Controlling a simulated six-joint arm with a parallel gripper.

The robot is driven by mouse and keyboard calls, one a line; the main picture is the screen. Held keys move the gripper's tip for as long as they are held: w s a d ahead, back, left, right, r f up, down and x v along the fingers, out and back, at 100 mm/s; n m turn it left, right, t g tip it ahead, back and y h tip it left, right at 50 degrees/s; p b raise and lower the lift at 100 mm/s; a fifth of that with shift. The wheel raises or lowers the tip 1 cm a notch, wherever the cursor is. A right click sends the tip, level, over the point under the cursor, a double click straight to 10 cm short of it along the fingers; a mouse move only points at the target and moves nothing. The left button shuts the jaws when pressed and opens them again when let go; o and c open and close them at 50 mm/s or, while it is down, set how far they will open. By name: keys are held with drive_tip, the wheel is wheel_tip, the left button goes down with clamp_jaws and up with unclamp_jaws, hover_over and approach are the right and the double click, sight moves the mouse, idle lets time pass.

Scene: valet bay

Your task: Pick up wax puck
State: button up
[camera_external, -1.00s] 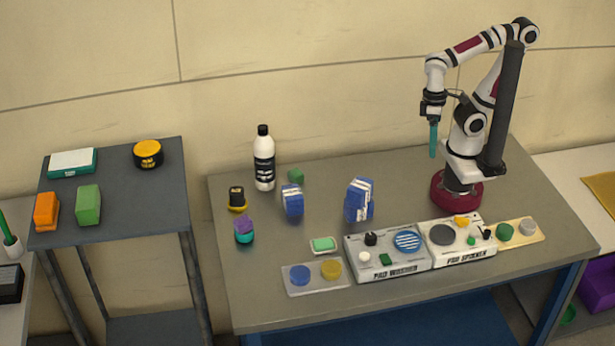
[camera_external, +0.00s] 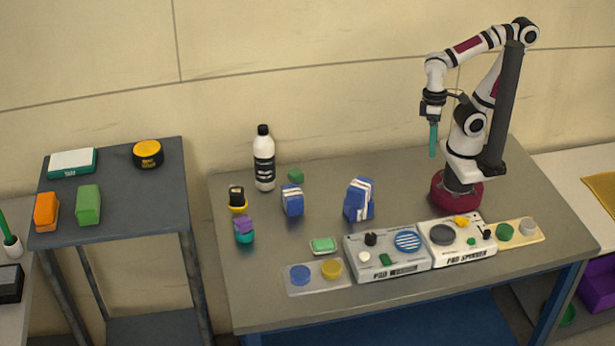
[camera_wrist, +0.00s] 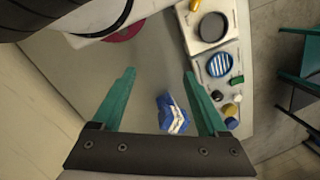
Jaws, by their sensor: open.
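No thing is clearly marked as the wax puck, and I cannot tell which of several round things it is. A blue disc (camera_external: 300,275) and a yellow disc (camera_external: 331,268) sit on a clear tray (camera_external: 318,287) at the bench front. A green puck (camera_external: 504,232) and a grey one (camera_external: 527,226) sit on a tan strip at the right. A yellow-topped black tin (camera_external: 147,153) stands on the grey side stand. My gripper (camera_external: 432,155) hangs high above the bench, fingers down. In the wrist view its teal fingers (camera_wrist: 160,72) are apart, with nothing held between them.
Pad washer (camera_external: 388,270) and pad spinner (camera_external: 463,259) stand along the front. Blue-and-white blocks (camera_external: 360,199) (camera_external: 292,201), a bottle (camera_external: 264,160) and a purple-and-teal item (camera_external: 244,231) stand on the bench. Left of the spinner, bare bench lies between the blocks and my base.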

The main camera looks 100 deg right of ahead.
idle(0.3)
drive_tip(key=o, duration=0.3)
drive_tip(key=shift+o, duration=0.2)
drive_tip(key=w+d+f+n+h, duration=0.1)
drive_tip(key=w+d+n+h, duration=0.35)
drive_tip(key=w, duration=0.35)
drive_tip(key=w+d+f+n+h, duration=0.1)
drive_tip(key=w+d+n+h, duration=0.2)
drive_tip(key=w+n, duration=0.35)
drive_tip(key=w+d+f+n+h, duration=0.1)
drive_tip(key=w+d+n+h, duration=0.35)
drive_tip(key=w, duration=0.35)
drive_tip(key=n+t, duration=1.1)
drive_tip(key=n, duration=0.6)
approach(238, 192)
drive_tip(key=x, duration=0.8)
drive_tip(key=shift+w+d, duration=0.2)
drive_tip(key=shift+d, duration=0.05)
